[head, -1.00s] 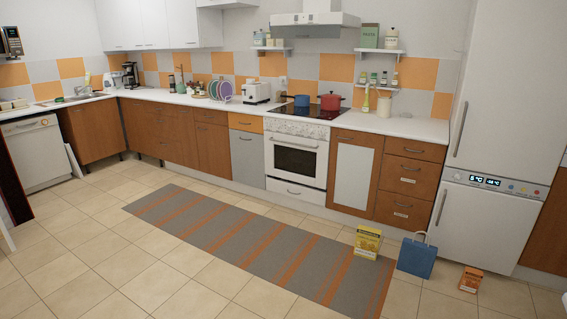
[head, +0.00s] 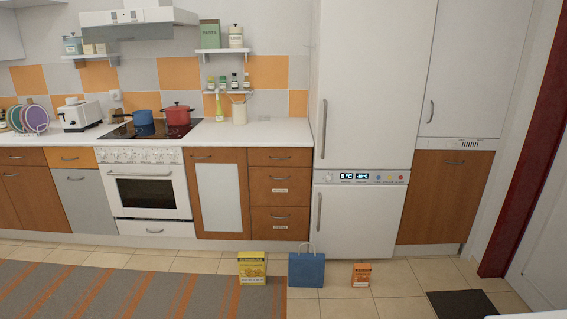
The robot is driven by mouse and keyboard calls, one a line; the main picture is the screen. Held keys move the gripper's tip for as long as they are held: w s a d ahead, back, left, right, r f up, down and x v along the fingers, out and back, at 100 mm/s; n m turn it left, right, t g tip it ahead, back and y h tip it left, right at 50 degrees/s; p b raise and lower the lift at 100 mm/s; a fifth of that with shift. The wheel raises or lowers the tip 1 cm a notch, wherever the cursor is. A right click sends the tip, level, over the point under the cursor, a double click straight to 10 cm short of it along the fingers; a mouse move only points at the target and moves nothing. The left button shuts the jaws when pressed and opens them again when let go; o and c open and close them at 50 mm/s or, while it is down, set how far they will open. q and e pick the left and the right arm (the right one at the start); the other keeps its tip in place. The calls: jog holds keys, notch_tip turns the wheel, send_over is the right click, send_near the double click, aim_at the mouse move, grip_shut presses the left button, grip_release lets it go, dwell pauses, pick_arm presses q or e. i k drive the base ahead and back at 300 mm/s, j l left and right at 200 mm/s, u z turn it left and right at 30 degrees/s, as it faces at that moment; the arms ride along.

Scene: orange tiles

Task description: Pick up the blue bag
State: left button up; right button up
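The blue bag (head: 307,271) stands upright on the tiled floor, with its handles raised. It is in front of the gap between the drawer cabinet and the white fridge. A yellow box stands to its left and a small orange box to its right, both apart from it. Neither of my grippers is in the head view.
The yellow box (head: 252,268) stands at the edge of the striped rug (head: 120,290). The orange box (head: 361,275) stands before the fridge (head: 360,215). A dark mat (head: 460,304) lies at the lower right. Bare floor tiles (head: 335,305) lie in front of the bag.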

aim_at(306, 271)
jog(key=i+z, duration=0.1)
jog(key=i, duration=0.8)
jog(key=i+j+z, duration=0.1)
jog(key=i, duration=0.8)
